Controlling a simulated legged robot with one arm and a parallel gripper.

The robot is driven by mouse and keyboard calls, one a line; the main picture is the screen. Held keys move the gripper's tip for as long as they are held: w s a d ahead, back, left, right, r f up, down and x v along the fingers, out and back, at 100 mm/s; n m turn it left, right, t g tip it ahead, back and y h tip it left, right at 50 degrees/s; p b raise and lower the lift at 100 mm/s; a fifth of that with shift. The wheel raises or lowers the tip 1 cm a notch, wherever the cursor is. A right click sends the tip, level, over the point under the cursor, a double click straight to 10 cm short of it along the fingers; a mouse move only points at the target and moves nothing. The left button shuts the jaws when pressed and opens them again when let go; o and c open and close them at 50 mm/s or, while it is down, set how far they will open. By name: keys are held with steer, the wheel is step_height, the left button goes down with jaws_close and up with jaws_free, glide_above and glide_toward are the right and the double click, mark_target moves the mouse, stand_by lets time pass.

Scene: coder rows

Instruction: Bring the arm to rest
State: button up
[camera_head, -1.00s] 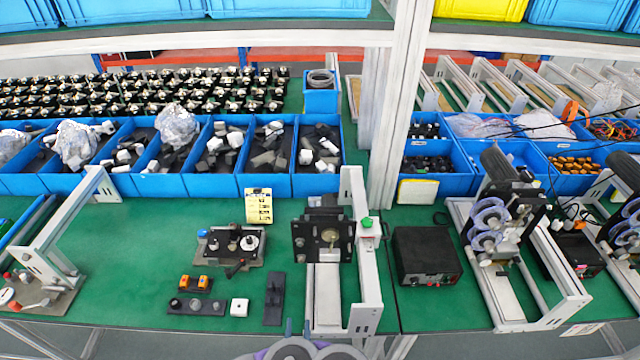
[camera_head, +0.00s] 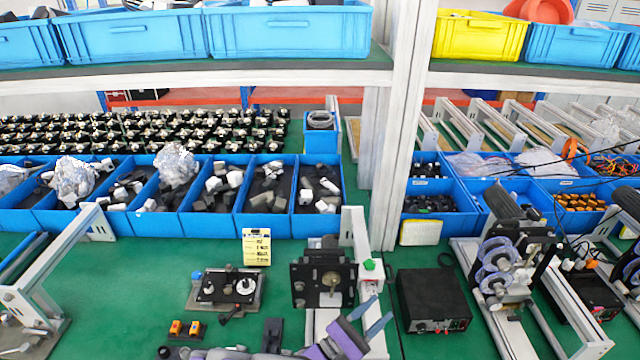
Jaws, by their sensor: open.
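My gripper (camera_head: 384,307) shows at the bottom of the head view, right of centre. It is open, with its two grey-blue fingers apart and nothing between them. My purple and grey arm (camera_head: 318,346) lies low along the bottom edge, and its lower part is cut off by the frame. The gripper appears in front of the white press stand (camera_head: 353,230), beside its green button (camera_head: 372,268). I cannot tell whether the fingers touch the stand.
The green workbench (camera_head: 130,285) holds a black fixture (camera_head: 228,288), a black power box (camera_head: 433,299) and a coil machine (camera_head: 505,270). Blue bins (camera_head: 265,225) line the back. A white upright post (camera_head: 392,130) stands behind the press. Bare green bench lies left of the fixture.

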steer(key=s+d+r+m+g+y+b, duration=0.2)
steer(key=s+d+r+m+g, duration=0.1)
steer(key=s+d+m+g, duration=0.6)
steer(key=s+d+r+m+g+y+b, duration=0.25)
steer(key=s+d+m+g, duration=0.3)
steer(key=g, duration=0.45)
steer(key=s+a+f+m+y+b, duration=0.1)
steer(key=s+a+m+y, duration=0.1)
steer(key=s+y, duration=0.25)
steer(key=s+a+f+m+y+b, duration=0.1)
steer(key=s+f+m+y, duration=0.15)
steer(key=s, duration=0.25)
steer(key=s+a+t+y+b, duration=0.2)
steer(key=s+a+t+y, duration=0.1)
steer(key=a+y, duration=0.4)
steer(key=shift+s+a+r+t+y, duration=0.2)
steer(key=shift+s+a+t+y, duration=0.15)
steer(key=shift+a+t, duration=0.65)
